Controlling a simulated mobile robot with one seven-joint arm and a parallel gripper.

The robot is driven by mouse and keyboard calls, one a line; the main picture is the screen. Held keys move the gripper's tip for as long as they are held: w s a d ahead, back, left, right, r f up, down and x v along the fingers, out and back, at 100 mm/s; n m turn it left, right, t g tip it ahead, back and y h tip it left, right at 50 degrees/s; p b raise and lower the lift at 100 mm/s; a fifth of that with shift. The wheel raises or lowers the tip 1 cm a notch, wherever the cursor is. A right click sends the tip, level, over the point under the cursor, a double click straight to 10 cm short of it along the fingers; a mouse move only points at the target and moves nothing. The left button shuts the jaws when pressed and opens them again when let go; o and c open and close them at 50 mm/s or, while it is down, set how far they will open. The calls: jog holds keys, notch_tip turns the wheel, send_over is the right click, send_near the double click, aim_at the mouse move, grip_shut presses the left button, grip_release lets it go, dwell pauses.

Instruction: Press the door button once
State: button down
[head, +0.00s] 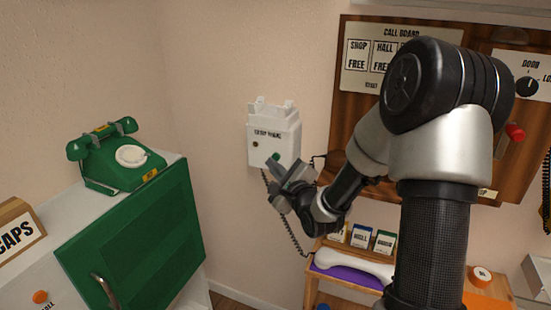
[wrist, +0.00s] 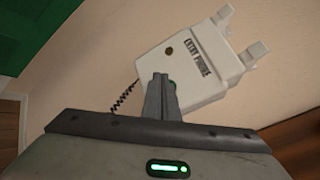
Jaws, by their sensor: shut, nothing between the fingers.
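The white entry phone (head: 274,135) is mounted on the wall, its top cradle empty. A small green button (head: 276,157) shows low on its front, close to my gripper; no label on it is legible. My gripper (head: 274,164) is shut and empty in front of the lower part of the phone. In the wrist view the shut fingers (wrist: 161,79) overlap the lower face of the entry phone (wrist: 200,65); a small dark round spot shows above them. The green button is not visible there. I cannot tell whether the fingertips touch the phone.
A call board (head: 355,100) hangs at right, partly behind my arm, with a door dial (head: 526,86) and a red knob (head: 515,131). A white handset (head: 352,266) lies on the shelf below. A green telephone (head: 118,158) stands on the cabinet at left. A coiled cord (head: 289,235) hangs below the entry phone.

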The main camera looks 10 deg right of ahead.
jog(key=shift+s, duration=0.1)
jog(key=s+a, duration=0.1)
jog(key=s, duration=0.1)
jog(key=s+a, duration=0.2)
dwell(0.4)
jog(key=shift+w, duration=0.1)
dwell(0.3)
